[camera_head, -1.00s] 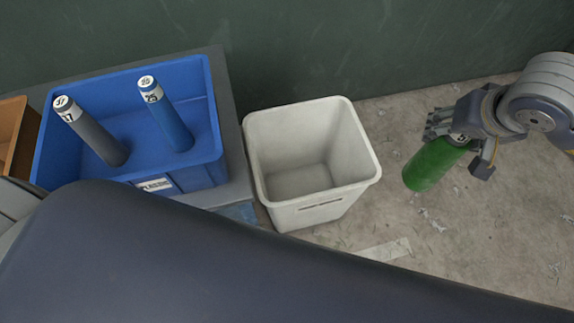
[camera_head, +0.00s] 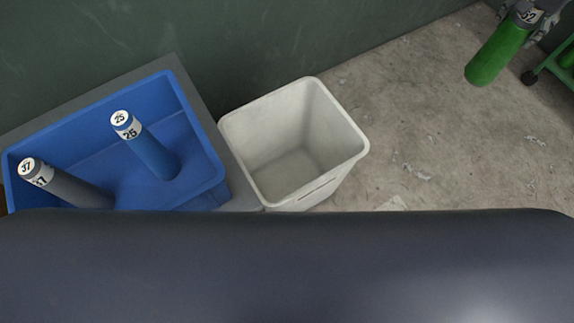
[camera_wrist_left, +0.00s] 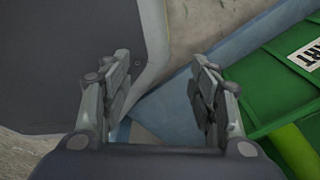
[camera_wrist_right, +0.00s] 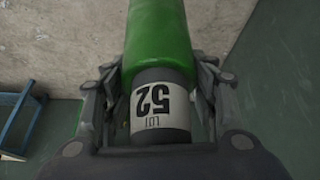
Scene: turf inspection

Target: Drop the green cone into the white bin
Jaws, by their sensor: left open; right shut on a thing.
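The green cone (camera_head: 495,56) looks like a green cylinder with a grey end and a white label reading 52. It is at the upper right of the head view, tilted, well to the right of the white bin and apart from it. My right gripper (camera_head: 532,14) is shut on its labelled end; the right wrist view shows the fingers (camera_wrist_right: 160,88) on both sides of the grey end (camera_wrist_right: 160,118). The white bin (camera_head: 352,158) stands upright, open and empty in the middle. My left gripper (camera_wrist_left: 160,78) is open and empty, only in the left wrist view.
A blue bin (camera_head: 205,178) holding a grey cylinder (camera_head: 75,188) and a blue cylinder (camera_head: 152,155) stands left of the white bin. A dark green wall (camera_head: 290,35) runs behind. A green wheeled frame (camera_head: 556,72) is at the right edge. Littered floor (camera_head: 425,120) lies between.

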